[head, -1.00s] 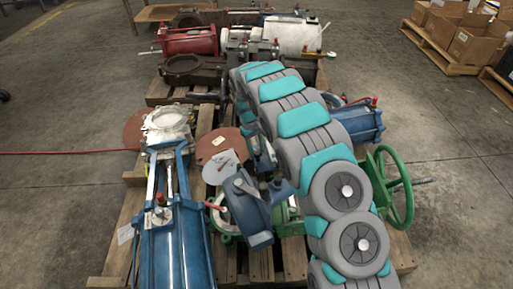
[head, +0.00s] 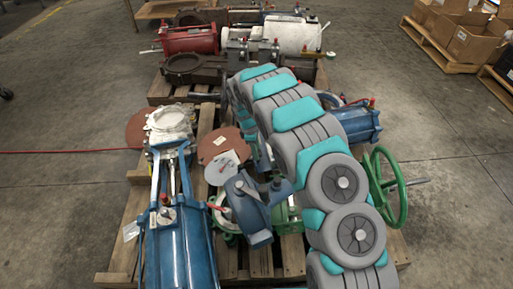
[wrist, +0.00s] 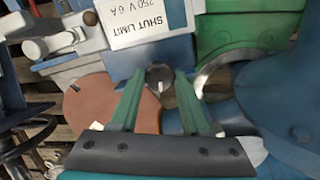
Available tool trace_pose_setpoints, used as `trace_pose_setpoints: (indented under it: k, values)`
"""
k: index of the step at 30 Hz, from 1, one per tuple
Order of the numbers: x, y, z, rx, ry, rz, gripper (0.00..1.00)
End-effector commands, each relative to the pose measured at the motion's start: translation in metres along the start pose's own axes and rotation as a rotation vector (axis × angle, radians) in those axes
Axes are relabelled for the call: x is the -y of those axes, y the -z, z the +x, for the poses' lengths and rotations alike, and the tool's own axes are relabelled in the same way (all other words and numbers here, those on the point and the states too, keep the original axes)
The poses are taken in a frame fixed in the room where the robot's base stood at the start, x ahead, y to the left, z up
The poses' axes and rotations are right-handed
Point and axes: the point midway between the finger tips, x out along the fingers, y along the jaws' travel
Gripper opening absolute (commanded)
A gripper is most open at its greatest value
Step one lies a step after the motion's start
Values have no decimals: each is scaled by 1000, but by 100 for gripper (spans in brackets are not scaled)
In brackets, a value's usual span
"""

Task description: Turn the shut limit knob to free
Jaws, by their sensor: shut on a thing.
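The shut limit knob (wrist: 159,75) is a small grey round knob on a blue box, under a white label (wrist: 147,20) reading "SHUT LIMIT 250 V 6 A". The label is tilted in the wrist view. My gripper (wrist: 160,84) has its two green fingers on either side of the knob and is shut on it. Part of the knob is dark and shaded, and I cannot read its setting or any "free" mark. In the head view my arm hides the gripper and the knob.
A rust-brown disc (wrist: 90,103) lies on the left. In the head view a green handwheel (head: 389,188) and blue valves (head: 180,250) crowd the pallet.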

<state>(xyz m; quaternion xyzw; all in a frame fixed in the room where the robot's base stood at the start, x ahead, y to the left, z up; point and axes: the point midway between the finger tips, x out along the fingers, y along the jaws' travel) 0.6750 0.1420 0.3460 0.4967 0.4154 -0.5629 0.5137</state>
Motion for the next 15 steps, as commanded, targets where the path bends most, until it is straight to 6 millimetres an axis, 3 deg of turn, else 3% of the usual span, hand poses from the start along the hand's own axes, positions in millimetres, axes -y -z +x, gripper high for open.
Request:
trace_pose_setpoints:
  k: [15]
  values:
    - [0, 0, 0, -2, -12, -134, 0]
